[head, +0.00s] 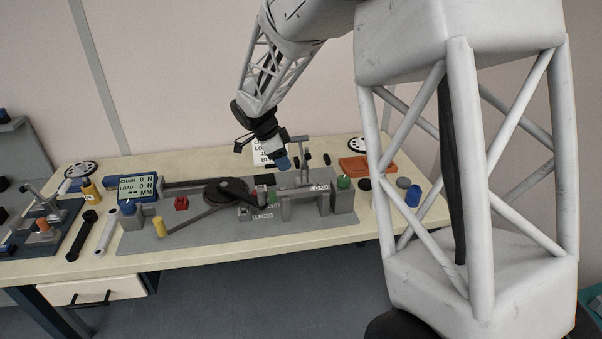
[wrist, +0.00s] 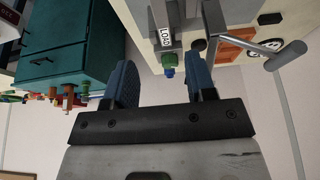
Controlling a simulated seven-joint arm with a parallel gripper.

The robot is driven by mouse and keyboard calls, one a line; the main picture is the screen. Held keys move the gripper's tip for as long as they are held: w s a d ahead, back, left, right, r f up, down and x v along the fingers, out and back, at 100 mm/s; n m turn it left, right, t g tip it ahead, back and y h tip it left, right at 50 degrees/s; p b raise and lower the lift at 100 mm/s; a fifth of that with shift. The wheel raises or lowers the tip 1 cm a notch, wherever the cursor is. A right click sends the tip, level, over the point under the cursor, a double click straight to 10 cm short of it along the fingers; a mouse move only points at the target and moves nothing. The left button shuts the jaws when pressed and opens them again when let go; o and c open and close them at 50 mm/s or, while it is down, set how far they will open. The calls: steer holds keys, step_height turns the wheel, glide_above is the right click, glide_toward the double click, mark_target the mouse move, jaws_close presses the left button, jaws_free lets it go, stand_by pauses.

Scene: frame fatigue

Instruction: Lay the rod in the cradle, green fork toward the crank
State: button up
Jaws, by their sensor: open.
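My gripper (head: 283,164) hangs above the bench fixture, beside an upright post. In the wrist view its blue fingers (wrist: 164,78) are apart with nothing held between them. The dark round crank (head: 228,190) lies on the grey plate, left of the grey fixture (head: 305,207). A small green part (head: 272,198) sits between crank and fixture; I cannot tell if it is the rod's fork. A black link (head: 82,236) and a pale link (head: 106,232) lie at the left of the bench. The cradle cannot be told apart clearly.
A green knob (head: 344,182), an orange tray (head: 354,166) and a blue cylinder (head: 412,196) are at right. A metal handle (wrist: 278,52) stands near my fingers.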

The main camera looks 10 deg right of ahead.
steer(key=s+d+r+n+y, duration=0.1)
steer(key=s+d+r+n, duration=0.1)
steer(key=s+r, duration=0.3)
steer(key=s+d+r+n, duration=0.2)
steer(key=s+n, duration=0.1)
steer(key=s, duration=0.3)
steer(key=s+d+r+n+t+y, duration=0.1)
steer(key=s+n, duration=0.5)
steer(key=s, duration=1)
steer(key=s+d+r+n+t+y, duration=0.1)
steer(key=s+n, duration=0.5)
steer(key=s, duration=1)
steer(key=shift+s+d+r+n+t+y, duration=0.35)
steer(key=shift+d+r+y, duration=0.3)
steer(key=shift+d, duration=0.45)
steer(key=shift+w+f, duration=0.1)
